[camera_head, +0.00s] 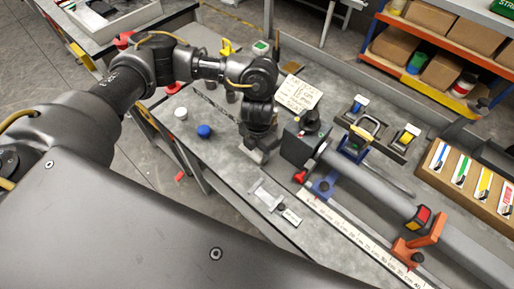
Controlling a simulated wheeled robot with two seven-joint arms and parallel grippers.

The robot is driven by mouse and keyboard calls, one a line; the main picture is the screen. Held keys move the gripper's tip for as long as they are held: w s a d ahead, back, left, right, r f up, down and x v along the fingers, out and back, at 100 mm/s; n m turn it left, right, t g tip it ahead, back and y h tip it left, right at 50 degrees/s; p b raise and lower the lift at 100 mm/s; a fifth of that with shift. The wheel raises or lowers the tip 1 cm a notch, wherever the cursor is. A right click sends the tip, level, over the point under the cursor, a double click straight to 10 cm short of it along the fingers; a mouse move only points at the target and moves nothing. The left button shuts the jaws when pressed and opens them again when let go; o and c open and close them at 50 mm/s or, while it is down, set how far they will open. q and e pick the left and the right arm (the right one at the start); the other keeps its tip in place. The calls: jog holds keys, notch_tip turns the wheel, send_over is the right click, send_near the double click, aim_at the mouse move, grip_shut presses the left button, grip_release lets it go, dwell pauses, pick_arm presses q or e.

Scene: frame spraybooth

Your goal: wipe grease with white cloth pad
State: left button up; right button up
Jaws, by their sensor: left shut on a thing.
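My left gripper (258,147) reaches down to the grey workbench (225,169), just left of the clamped grey tube. It is shut on a small pale thing at the bench surface, which looks like the white cloth pad (256,156); the fingers hide most of it. I cannot make out a clear grease patch; a dark streak (207,99) shows on the bench to the left of the gripper, but I cannot tell what it is. My right gripper is not in view.
The grey tube (370,185) lies right of the gripper, beside a long ruler (350,238). A blue cap (204,131) and a white cap (181,113) stand left. A caliper-like tool (266,195) lies in front. A box of coloured markers (468,172) stands far right.

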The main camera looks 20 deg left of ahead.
pick_arm(q)
notch_tip(320, 180, up, 6)
jog(key=p, duration=0.4)
jog(key=shift+r+p, duration=0.15)
jog(key=shift+p, duration=0.2)
dwell(0.4)
